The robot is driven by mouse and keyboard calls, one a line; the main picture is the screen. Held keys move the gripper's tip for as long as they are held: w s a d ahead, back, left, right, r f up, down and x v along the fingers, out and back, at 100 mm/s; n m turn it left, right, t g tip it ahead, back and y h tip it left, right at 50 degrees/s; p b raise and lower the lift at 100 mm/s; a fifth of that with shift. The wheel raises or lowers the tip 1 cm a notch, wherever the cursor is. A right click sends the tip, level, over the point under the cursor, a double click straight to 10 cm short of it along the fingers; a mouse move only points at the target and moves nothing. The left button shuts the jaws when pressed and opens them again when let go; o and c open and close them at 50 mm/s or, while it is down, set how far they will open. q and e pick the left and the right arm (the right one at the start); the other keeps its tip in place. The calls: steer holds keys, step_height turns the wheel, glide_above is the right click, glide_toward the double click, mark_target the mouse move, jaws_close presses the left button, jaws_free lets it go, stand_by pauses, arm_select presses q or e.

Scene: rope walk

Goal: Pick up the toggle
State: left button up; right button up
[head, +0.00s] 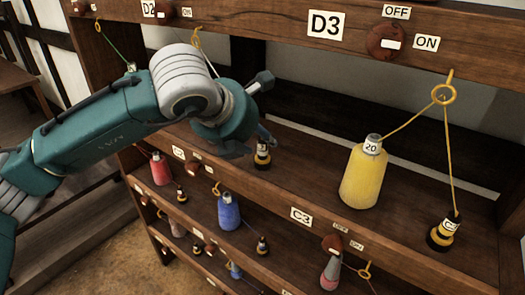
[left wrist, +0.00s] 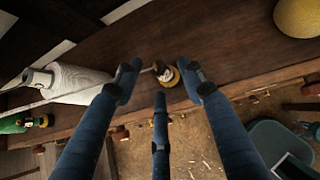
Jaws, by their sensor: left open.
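A small black and yellow toggle (head: 262,155) with a pale label stands on the upper shelf, just right of my left gripper (head: 250,143) in the head view. In the left wrist view the toggle (left wrist: 166,74) lies between the spread fingertips of my left gripper (left wrist: 161,85), near the shelf's front edge. The fingers are open and nothing is held. A pale cord runs from near the toggle towards a white spool (left wrist: 75,83) at the left. My left arm hides part of the shelf in the head view. My right gripper does not show.
A yellow spool (head: 362,178) and another black and yellow toggle (head: 444,232) stand further right, joined by a cord through a yellow ring (head: 444,95). A blue spool (head: 229,211) and a red spool (head: 160,169) stand on the shelf below. The rack's upper board (head: 270,22) runs above.

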mark_target(261, 140)
arm_select(q)
steer(key=p+x, duration=0.1)
steer(key=x, duration=0.2)
steer(key=shift+w, duration=0.2)
steer(key=shift+s+r, duration=0.1)
steer(key=shift+s, duration=0.05)
jaws_close()
steer(key=shift+r, duration=0.1)
